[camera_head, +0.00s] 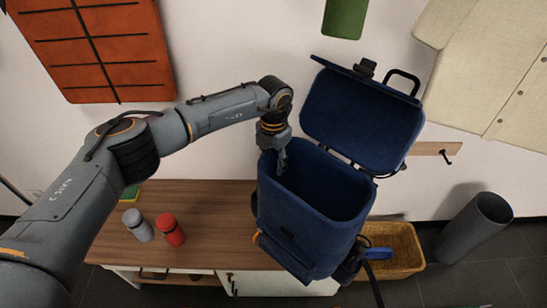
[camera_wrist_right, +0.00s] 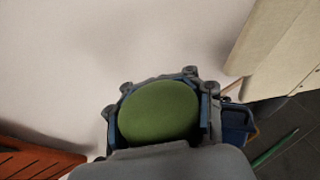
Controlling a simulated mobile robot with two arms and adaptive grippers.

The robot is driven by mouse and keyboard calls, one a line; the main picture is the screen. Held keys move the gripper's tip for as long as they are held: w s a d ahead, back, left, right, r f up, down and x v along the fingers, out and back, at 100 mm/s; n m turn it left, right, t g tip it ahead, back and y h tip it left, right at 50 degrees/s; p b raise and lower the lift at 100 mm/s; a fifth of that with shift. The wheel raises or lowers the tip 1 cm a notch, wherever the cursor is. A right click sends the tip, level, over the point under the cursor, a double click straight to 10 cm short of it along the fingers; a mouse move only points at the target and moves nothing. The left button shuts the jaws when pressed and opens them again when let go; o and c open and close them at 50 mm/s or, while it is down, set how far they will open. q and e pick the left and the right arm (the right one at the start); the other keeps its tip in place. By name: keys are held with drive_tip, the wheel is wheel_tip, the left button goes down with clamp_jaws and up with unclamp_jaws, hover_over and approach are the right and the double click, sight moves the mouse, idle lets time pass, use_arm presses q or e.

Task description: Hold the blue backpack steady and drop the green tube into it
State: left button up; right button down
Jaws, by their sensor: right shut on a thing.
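The blue backpack (camera_head: 310,235) stands open and tilted at the table's right side, its lid (camera_head: 360,115) folded back. My left gripper (camera_head: 281,160) is at the backpack's left rim. One finger shows inside the opening; the other side is hidden, so its closing cannot be told. My right gripper (camera_wrist_right: 160,118) is shut on the green tube (camera_wrist_right: 158,112), seen end-on between its fingers in the right wrist view. In the head view a green piece (camera_head: 345,17), apparently the tube's lower end, comes in at the top edge above the backpack, apart from it.
A wooden table (camera_head: 205,205) carries a grey bottle (camera_head: 138,226) and a red bottle (camera_head: 170,230) left of the backpack. A wicker basket (camera_head: 405,268) with a blue item stands behind right. An orange panel (camera_head: 92,45) hangs on the wall.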

use_arm(q)
clamp_jaws()
drive_tip(key=shift+w+a+r, duration=0.1)
use_arm(e)
wheel_tip(320, 180, down, 13)
idle(1.6)
